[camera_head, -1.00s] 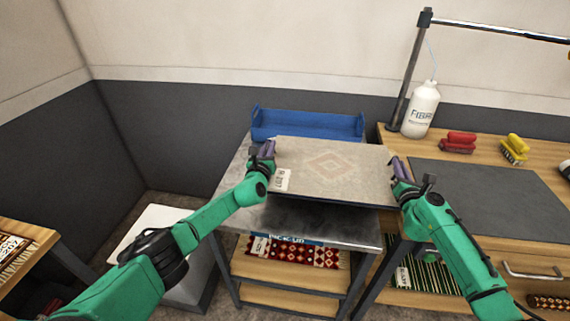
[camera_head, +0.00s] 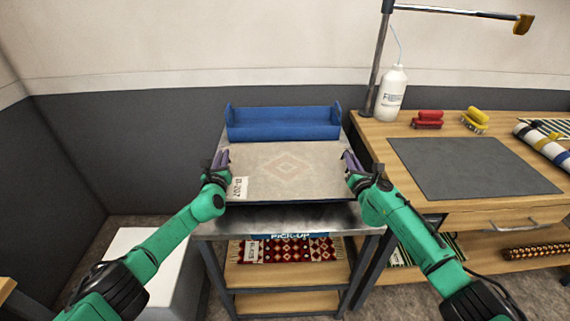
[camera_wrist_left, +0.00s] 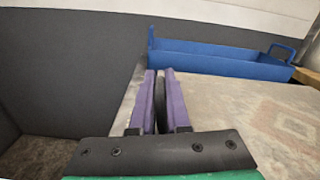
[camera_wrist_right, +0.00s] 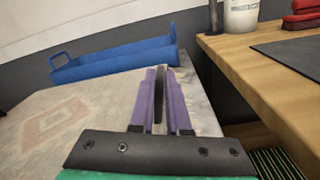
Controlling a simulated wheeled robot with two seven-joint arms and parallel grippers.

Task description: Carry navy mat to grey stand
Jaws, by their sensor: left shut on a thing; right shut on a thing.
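The mat (camera_head: 285,170) looks beige-grey with a faded reddish diamond, a white tag at its left front corner and a thin dark edge; little navy shows. It lies flat and level between my grippers, over the grey stand (camera_head: 290,220) with its PICK-UP label. A dark shadow lies under its front edge; I cannot tell whether it touches the top. My left gripper (camera_head: 221,160) is shut on the mat's left edge, seen also in the left wrist view (camera_wrist_left: 160,88). My right gripper (camera_head: 350,162) is shut on its right edge, seen also in the right wrist view (camera_wrist_right: 160,88).
A blue tray (camera_head: 283,130) stands at the back of the stand, just behind the mat. A wooden bench (camera_head: 400,128) with a dark pad (camera_head: 472,168), bottle (camera_head: 391,95) and brushes stands close on the right. A patterned rug (camera_head: 285,250) lies on the shelf below.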

